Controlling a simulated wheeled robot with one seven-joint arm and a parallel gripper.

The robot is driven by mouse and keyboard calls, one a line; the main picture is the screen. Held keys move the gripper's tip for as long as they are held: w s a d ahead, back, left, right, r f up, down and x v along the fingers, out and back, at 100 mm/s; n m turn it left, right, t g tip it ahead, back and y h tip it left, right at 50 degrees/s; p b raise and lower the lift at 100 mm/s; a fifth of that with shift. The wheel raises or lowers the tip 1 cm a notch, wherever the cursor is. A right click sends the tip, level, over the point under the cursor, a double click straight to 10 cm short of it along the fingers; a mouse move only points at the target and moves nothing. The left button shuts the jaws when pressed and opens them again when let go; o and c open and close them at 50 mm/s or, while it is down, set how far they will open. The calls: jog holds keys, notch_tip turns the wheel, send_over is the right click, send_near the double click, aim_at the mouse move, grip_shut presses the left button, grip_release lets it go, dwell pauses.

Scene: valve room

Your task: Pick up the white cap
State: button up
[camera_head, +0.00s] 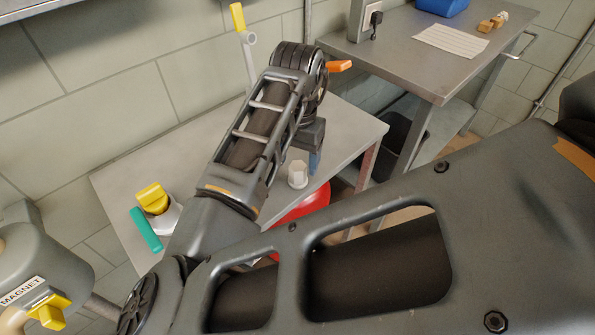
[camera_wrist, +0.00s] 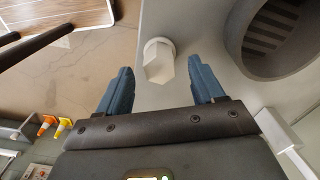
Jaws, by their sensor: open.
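The white cap (camera_head: 298,174) stands on the grey bench (camera_head: 120,190) near its front edge, just left of my gripper (camera_head: 314,162) in the head view. In the wrist view the cap (camera_wrist: 158,62) looks six-sided with a round base. There it sits ahead of and roughly centred between the two blue fingertips of my gripper (camera_wrist: 160,75). The fingers are apart, with nothing held between them. Most of my gripper is hidden behind my arm in the head view.
A yellow piece (camera_head: 152,198) in a white holder and a green piece (camera_head: 146,230) are at the bench's left. A red round thing (camera_head: 308,205) is below the front edge. A dark round recess (camera_wrist: 272,35) lies right of the cap. A second table (camera_head: 400,50) stands at right.

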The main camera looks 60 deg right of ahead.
jog(key=shift+f, duration=1.4)
jog(key=shift+c, duration=0.2)
jog(key=c, duration=1.1)
jog(key=shift+o, duration=0.2)
jog(key=shift+r, duration=0.1)
